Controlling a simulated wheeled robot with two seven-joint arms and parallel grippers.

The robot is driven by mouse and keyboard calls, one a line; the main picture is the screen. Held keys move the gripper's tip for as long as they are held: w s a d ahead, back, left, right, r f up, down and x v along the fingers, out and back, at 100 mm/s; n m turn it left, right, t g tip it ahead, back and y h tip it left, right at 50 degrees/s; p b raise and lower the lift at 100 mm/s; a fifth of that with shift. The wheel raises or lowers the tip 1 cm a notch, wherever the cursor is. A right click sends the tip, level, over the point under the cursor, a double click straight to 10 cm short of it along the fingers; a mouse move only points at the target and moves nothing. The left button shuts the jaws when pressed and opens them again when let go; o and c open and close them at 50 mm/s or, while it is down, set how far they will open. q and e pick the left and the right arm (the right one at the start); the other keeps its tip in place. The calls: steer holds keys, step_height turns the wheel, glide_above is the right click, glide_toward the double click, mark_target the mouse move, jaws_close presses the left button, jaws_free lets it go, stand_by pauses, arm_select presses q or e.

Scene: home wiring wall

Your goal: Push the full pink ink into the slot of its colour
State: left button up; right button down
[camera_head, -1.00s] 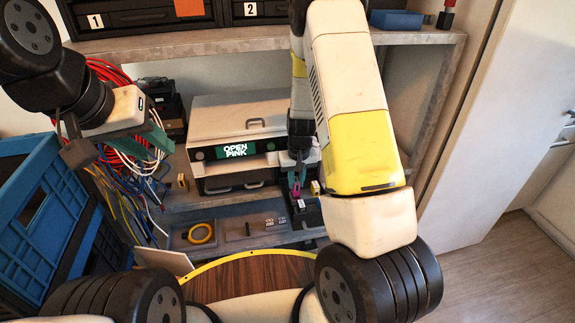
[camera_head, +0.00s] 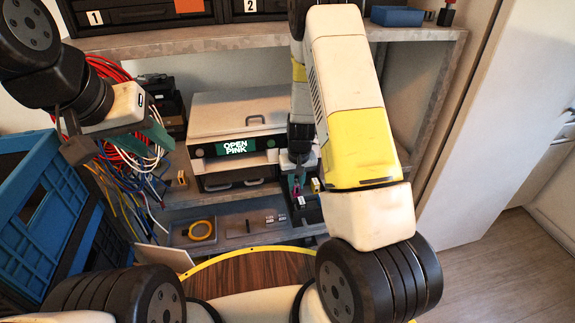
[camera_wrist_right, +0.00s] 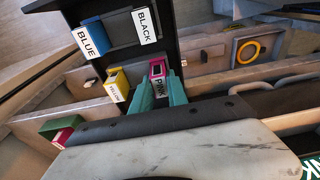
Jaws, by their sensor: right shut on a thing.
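The pink ink (camera_wrist_right: 157,70) is a small block with a pink top and a white PINK label, held between the teal fingertips of my right gripper (camera_wrist_right: 161,88) in the right wrist view. In the head view the pink ink (camera_head: 296,187) shows small below my right gripper (camera_head: 299,172), in front of the printer's right side. Whether it is clear of the dark holder (camera_wrist_right: 190,55) beside it I cannot tell. The printer (camera_head: 240,115) has a display reading OPEN PINK. Its pink slot is not distinguishable. My left gripper (camera_head: 117,148) is open and empty at the left.
Blue (camera_wrist_right: 92,38), black (camera_wrist_right: 147,25) and yellow (camera_wrist_right: 117,84) inks stand around the holder. A pink-and-green piece (camera_wrist_right: 62,130) lies at lower left. A yellow ring (camera_head: 201,230) lies in a tray.

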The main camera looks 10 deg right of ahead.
mark_target(297, 186)
steer(key=shift+f, duration=0.45)
steer(key=c, duration=1.2)
jaws_free()
steer(key=shift+c, duration=0.2)
steer(key=shift+s+r, duration=0.2)
steer(key=shift+r, duration=1.1)
steer(key=shift+s+r, duration=0.2)
steer(key=shift+r, duration=1.1)
steer(key=shift+s+r, duration=0.2)
steer(key=shift+r, duration=1.1)
steer(key=shift+r, duration=0.1)
steer(key=s+a+r+t+y, duration=0.1)
steer(key=s+r, duration=0.3)
steer(key=r, duration=0.6)
steer(key=s+a+r+t+y, duration=0.1)
steer(key=s+r, duration=0.4)
steer(key=r, duration=0.6)
steer(key=s+r+t, duration=0.2)
steer(key=s+r, duration=0.6)
steer(key=s, duration=0.5)
steer(key=shift+s+r, duration=0.3)
steer(key=shift+s, duration=0.1)
